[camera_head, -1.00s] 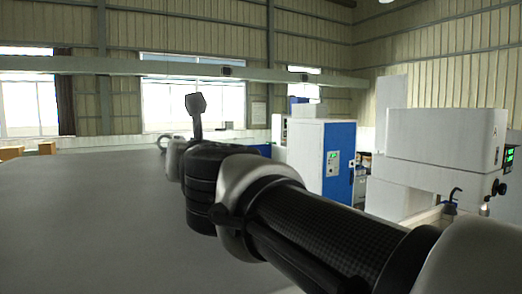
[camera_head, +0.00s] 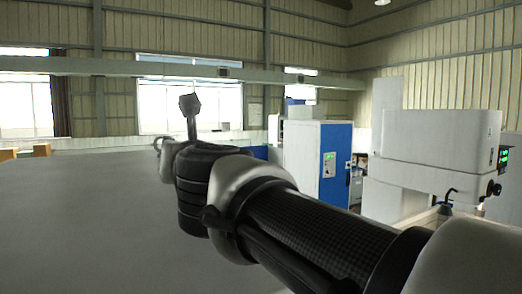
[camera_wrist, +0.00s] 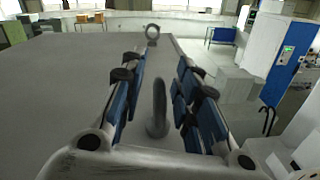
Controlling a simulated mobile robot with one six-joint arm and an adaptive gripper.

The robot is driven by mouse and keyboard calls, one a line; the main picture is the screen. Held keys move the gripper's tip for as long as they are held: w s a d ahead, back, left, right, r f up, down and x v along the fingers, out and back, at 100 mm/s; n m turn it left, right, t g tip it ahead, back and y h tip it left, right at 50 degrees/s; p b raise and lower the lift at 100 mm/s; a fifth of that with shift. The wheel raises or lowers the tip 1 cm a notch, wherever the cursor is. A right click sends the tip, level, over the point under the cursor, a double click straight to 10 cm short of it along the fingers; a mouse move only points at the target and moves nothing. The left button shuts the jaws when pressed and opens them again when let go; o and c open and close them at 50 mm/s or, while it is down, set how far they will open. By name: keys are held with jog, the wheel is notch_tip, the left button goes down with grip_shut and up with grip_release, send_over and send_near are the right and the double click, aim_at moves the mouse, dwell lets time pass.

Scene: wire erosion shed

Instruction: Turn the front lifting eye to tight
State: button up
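In the wrist view one lifting eye (camera_wrist: 158,108) stands upright between the fingers of my gripper (camera_wrist: 160,64). Its ring is seen nearly edge-on. The gripper is open, with blue pads on both sides of the eye and a visible gap to each. A second lifting eye (camera_wrist: 152,34) stands farther off near the far edge of the grey block (camera_wrist: 75,95), its ring facing the camera. My arm hides much of the gripper there.
The broad grey block top (camera_head: 80,220) is clear on the left. A blue and white cabinet (camera_head: 320,165) and a white machine (camera_head: 430,150) stand to the right. In the wrist view grey boxes (camera_wrist: 235,92) stand beyond the block's right edge.

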jog(key=v, duration=1.2)
